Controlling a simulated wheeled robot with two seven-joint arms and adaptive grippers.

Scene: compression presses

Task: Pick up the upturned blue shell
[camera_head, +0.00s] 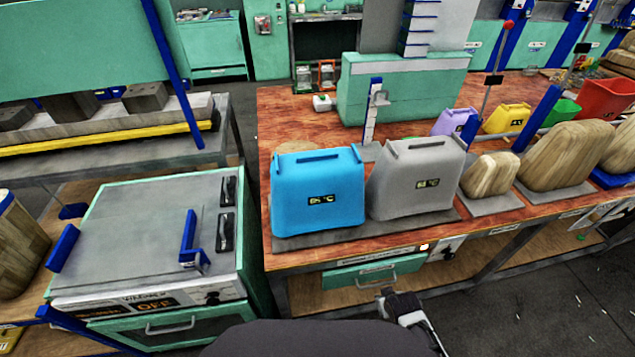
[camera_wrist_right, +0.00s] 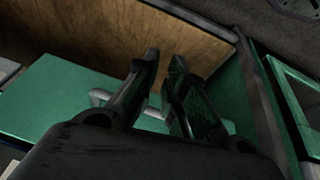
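The upturned blue shell (camera_head: 318,190) stands on a grey plate at the left end of the wooden workbench in the head view. It has a handle bar on top and a dark temperature label on its front. My right gripper (camera_head: 388,296) is low in front of the bench, below and to the right of the blue shell and apart from it. In the right wrist view the right gripper (camera_wrist_right: 165,58) has a gap between its fingers and nothing in it. My left gripper is out of view.
A grey shell (camera_head: 415,180) stands close beside the blue one on the right. Wooden-looking forms (camera_head: 490,175) follow farther right. A green drawer (camera_head: 372,275) with a handle is under the bench edge. A green warmer (camera_head: 150,250) stands at left, with floor between it and the bench.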

